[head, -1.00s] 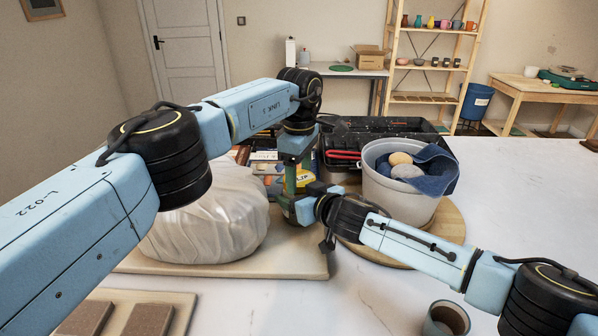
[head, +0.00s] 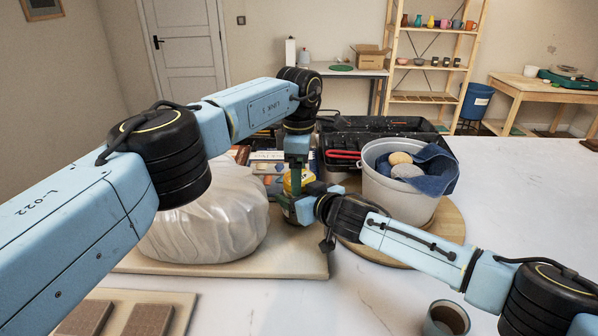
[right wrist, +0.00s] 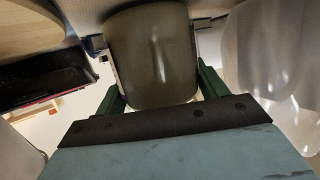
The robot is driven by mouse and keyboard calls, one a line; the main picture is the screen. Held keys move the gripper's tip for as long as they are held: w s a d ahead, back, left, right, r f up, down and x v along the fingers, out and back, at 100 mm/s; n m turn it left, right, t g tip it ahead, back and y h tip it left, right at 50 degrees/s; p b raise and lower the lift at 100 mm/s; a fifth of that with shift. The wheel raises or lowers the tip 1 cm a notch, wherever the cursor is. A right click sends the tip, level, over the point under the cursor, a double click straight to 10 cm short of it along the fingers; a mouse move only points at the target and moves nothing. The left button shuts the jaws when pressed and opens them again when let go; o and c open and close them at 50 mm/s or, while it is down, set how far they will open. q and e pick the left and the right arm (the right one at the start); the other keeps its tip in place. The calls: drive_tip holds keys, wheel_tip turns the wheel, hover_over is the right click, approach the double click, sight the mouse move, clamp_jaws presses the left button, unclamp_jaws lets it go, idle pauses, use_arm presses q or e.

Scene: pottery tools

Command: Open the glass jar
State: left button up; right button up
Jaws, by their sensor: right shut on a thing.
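The glass jar (right wrist: 152,58) is a smoky grey-brown vessel in the right wrist view, between the green fingers of my right gripper (right wrist: 155,95). In the head view my right gripper (head: 302,208) comes in from the right and is shut on the jar beside the wrapped clay; the jar is mostly hidden there. My left gripper (head: 296,180) points straight down over the same spot, just above the right gripper. Its fingertips are largely hidden, so its opening and any contact with the lid cannot be told.
A plastic-wrapped lump (head: 215,225) sits on a board (head: 290,265) left of the grippers. A grey bucket (head: 400,203) with a blue cloth stands on a round wooden board (head: 452,222) at right. A dark toolbox (head: 345,140) lies behind. A cup (head: 446,320) stands in front.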

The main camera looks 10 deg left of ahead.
use_arm(q)
drive_tip(key=shift+s+d+r, duration=0.1)
drive_tip(key=shift+r, duration=2.15)
use_arm(e)
drive_tip(key=o, duration=2)
drive_tip(key=shift+c, duration=0.2)
drive_tip(key=shift+s+d, duration=0.1)
